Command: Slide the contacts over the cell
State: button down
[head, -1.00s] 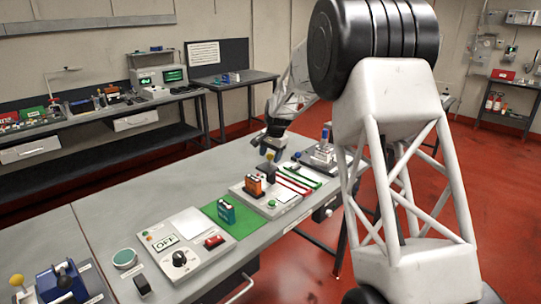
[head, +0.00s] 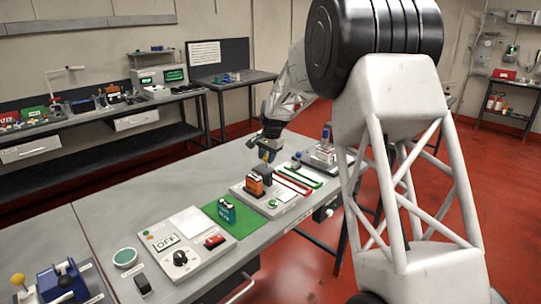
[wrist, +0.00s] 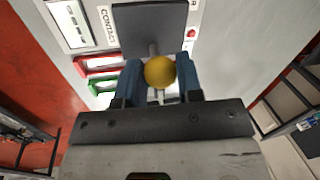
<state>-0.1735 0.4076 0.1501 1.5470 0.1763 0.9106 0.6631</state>
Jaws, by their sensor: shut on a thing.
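An orange cell (head: 254,187) stands upright in a pale fixture (head: 285,208) on the bench, in the head view. Right behind it is the dark contact block (head: 264,171), which also shows in the wrist view (wrist: 150,27) beside a label that reads CONTACT. A yellow ball knob (wrist: 160,72) is on a short grey stem joined to the block. My gripper (wrist: 160,78) has its blue fingers on both sides of this knob and is shut on it. In the head view my gripper (head: 267,154) is just above and behind the block. The wrist view does not show the cell.
Red (head: 293,187) and green strips lie right of the block. A teal cell (head: 227,208) stands on a green mat (head: 238,227) to the left, by a switch panel (head: 185,243). A device with a blue top (head: 326,135) stands to the right. The bench behind the fixture is clear.

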aim_at(259, 170)
jog(key=shift+s+a, duration=1.15)
jog(key=shift+a, duration=0.05)
jog(key=c, duration=0.8)
grip_release()
jog(key=shift+r, duration=0.15)
jog(key=shift+s+d+r, duration=0.15)
jog(key=shift+d+r, duration=0.05)
jog(key=shift+r, duration=1.05)
jog(key=shift+s+d+r, duration=0.15)
jog(key=shift+d+r, duration=0.05)
jog(key=shift+r, duration=1)
jog(key=shift+s+d+r, duration=0.15)
jog(key=shift+d+r, duration=0.05)
jog(key=shift+r, duration=1.05)
